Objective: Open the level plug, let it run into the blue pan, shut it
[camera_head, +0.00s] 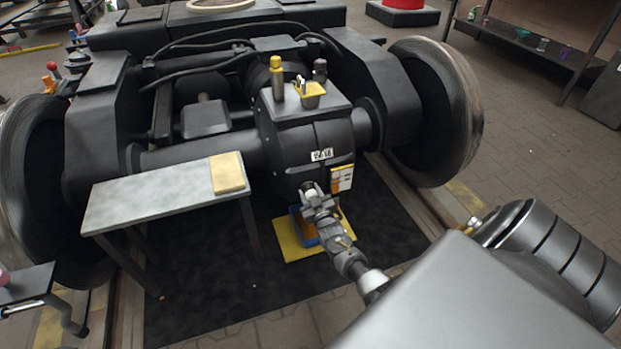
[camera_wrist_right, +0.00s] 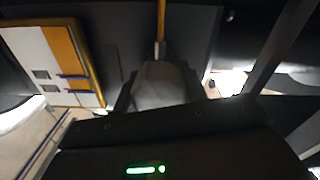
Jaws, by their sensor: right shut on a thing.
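My right gripper (camera_head: 313,195) reaches up to the lower front of the dark gearbox (camera_head: 300,140). It is shut on a small pale grey part, which I take to be the level plug; this also shows between the fingers in the right wrist view (camera_wrist_right: 160,85). The fingers hide most of it, and I cannot tell whether it is seated. A thin amber strip (camera_wrist_right: 160,25) runs up from it in the right wrist view, perhaps oil. The blue pan (camera_head: 296,222) stands below on a yellow mat (camera_head: 290,246), partly behind my gripper, with orange-brown inside. My left gripper is not in view.
A grey bench (camera_head: 150,195) with a tan block (camera_head: 228,172) stands left of the gearbox. A yellow-banded card (camera_head: 342,178) is on the gearbox beside my gripper. Large wheels (camera_head: 440,110) flank it. A yellow funnel-like part (camera_head: 311,90) sits on top.

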